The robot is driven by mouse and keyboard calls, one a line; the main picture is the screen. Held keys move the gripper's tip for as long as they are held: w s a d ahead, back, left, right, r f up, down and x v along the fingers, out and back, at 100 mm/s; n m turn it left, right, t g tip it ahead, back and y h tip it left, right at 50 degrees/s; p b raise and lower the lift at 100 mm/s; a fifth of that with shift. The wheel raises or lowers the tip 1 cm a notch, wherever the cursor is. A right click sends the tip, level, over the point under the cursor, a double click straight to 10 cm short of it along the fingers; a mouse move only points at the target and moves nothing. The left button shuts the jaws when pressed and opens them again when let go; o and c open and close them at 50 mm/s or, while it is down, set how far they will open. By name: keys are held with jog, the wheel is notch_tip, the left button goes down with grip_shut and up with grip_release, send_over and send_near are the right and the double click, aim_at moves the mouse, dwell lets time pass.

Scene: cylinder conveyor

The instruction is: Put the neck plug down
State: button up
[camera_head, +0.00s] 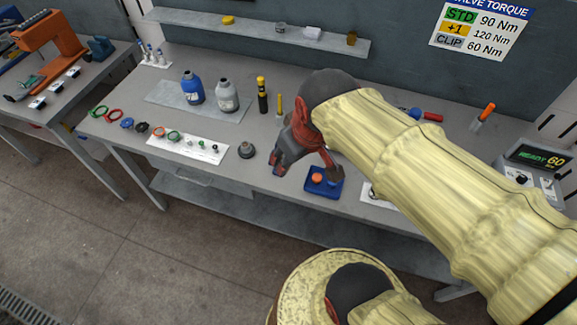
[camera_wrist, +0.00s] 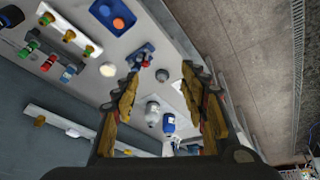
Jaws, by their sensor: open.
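A small dark grey round piece (camera_head: 246,149), which looks like the neck plug, stands on the workbench (camera_head: 215,170) to the right of the white strip. It also shows in the wrist view (camera_wrist: 162,75), in the gap between the fingers and beyond them. My gripper (camera_head: 279,166) is over the bench, just right of the grey piece and apart from it. In the wrist view the fingers (camera_wrist: 163,77) are spread wide with nothing held between them.
A blue bottle (camera_head: 192,88) and a grey bottle (camera_head: 227,95) stand behind. A white strip (camera_head: 187,150) holds small parts. My arm hides part of the bench.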

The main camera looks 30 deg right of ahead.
jog(key=shift+m+t+y, duration=0.3)
jog(key=shift+m+t, duration=0.2)
jog(key=s+a+r, duration=0.2)
jog(key=s+a, duration=0.1)
jog(key=shift+s+a+r, duration=0.1)
jog(key=shift+s+a, duration=0.15)
notch_tip(320, 180, down, 7)
jog(key=b, duration=0.7)
